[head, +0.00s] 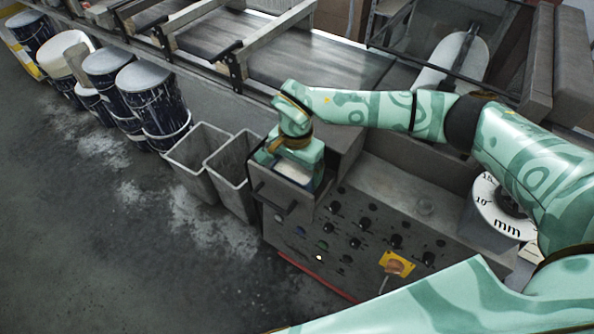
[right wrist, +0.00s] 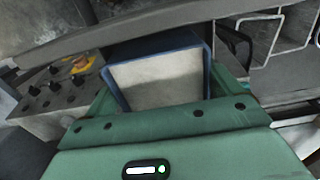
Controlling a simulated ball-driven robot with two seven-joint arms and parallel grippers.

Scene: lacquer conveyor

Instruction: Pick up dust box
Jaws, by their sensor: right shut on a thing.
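The dust box, a dark blue box with a pale grey-white face, shows in the right wrist view (right wrist: 158,78) between the green jaws of my right gripper (right wrist: 160,95). In the head view a pale part of the box (head: 298,172) shows just below my right gripper (head: 297,165). The gripper is shut on the box, at the left end of the grey control cabinet. Most of the box is hidden by the gripper in the head view, and I cannot tell whether it is clear of the surface below. My left gripper is not in view.
The grey control cabinet (head: 345,262) has knobs and a yellow-backed switch (head: 397,265). Two grey open bins (head: 232,175) stand on the floor left of it. Several paint buckets (head: 150,90) line the conveyor (head: 300,55). The floor at lower left is clear.

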